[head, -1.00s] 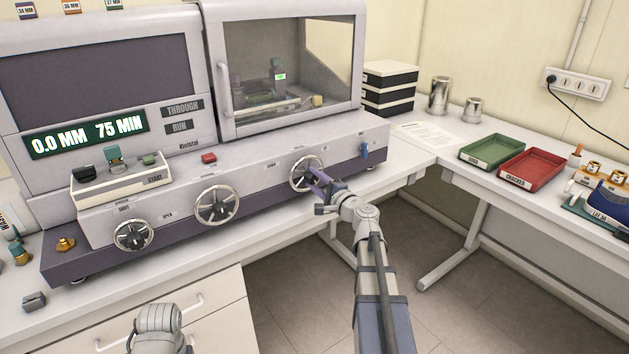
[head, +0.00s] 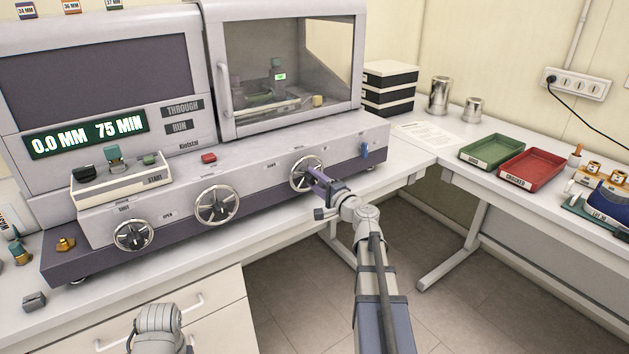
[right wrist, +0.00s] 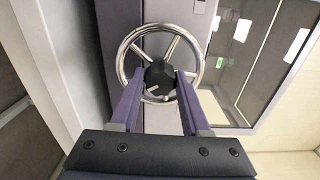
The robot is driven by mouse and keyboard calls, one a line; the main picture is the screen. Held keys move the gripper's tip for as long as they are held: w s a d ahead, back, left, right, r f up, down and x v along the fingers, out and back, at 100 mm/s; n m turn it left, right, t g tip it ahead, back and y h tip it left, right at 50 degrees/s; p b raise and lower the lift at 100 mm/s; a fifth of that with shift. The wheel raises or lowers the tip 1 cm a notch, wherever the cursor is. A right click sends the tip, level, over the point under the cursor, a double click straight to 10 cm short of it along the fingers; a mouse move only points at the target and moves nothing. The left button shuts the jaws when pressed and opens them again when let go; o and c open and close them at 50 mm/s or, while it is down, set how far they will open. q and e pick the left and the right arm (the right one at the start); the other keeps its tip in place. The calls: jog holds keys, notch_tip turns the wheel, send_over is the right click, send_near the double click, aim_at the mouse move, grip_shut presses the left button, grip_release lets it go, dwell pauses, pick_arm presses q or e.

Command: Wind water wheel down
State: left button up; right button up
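The right-hand wheel (head: 293,188) on the machine's front is a chrome ring with spokes and a dark hub. My right gripper (head: 315,178) is in front of it. In the right wrist view the wheel (right wrist: 122,62) faces me, and the two purple fingers of the gripper (right wrist: 160,80) lie on either side of the black hub (right wrist: 160,72), close against it. The gripper appears shut on the hub. The label by this wheel is too small to read. My left gripper is out of view.
Two more chrome wheels, a middle one (head: 217,205) and a left one (head: 133,235), sit along the same front. The display (head: 88,134) reads 0.0 MM and 75 MIN. A blue switch (head: 364,150) is right of the gripped wheel. Green (head: 491,151) and red (head: 532,168) trays lie farther right.

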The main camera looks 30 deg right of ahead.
jog(key=o, duration=0.4)
jog(key=shift+o, duration=0.2)
jog(key=shift+s, duration=0.1)
jog(key=s, duration=0.7)
jog(key=shift+s+d, duration=0.25)
jog(key=shift+s, duration=0.05)
